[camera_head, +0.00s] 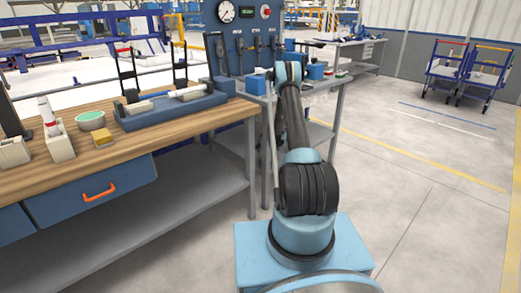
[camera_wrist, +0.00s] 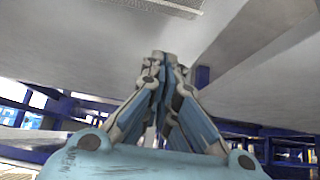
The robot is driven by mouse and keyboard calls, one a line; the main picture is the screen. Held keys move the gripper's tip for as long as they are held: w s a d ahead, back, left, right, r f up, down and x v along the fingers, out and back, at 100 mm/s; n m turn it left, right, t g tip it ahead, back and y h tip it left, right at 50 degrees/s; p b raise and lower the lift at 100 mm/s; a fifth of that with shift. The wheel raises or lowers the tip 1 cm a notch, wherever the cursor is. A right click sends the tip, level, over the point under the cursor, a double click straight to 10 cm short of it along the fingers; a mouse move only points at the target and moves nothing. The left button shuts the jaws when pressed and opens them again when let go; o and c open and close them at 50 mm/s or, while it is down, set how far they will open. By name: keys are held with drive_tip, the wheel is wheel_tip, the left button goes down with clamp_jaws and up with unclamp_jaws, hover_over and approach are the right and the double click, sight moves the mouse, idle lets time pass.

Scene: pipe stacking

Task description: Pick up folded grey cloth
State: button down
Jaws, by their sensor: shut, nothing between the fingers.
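My gripper (camera_wrist: 166,60) is shut and empty in the wrist view, its fingertips together in front of a plain, pale grey surface. In the head view my arm rises in front of the grey side table (camera_head: 343,100), and the gripper itself cannot be made out. I cannot pick out a folded grey cloth for certain in either view. The arm hides part of the side table's top.
A wooden workbench (camera_head: 30,187) stands at the left with a blue tray (camera_head: 172,113), a green bowl (camera_head: 91,121) and a yellow sponge (camera_head: 103,137). A blue gauge panel (camera_head: 240,45) stands behind. Open floor (camera_head: 430,190) lies to the right, with carts (camera_head: 465,75) far off.

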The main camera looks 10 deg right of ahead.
sight(269, 159)
drive_tip(key=x, duration=0.3)
drive_tip(key=shift+w+a+f, duration=0.1)
drive_tip(key=shift+w+f, duration=0.05)
drive_tip(key=shift+f, duration=0.4)
drive_tip(key=shift+s+d, duration=0.55)
drive_tip(key=shift+s, duration=0.2)
drive_tip(key=shift+s+d, duration=0.55)
drive_tip(key=shift+s, duration=0.2)
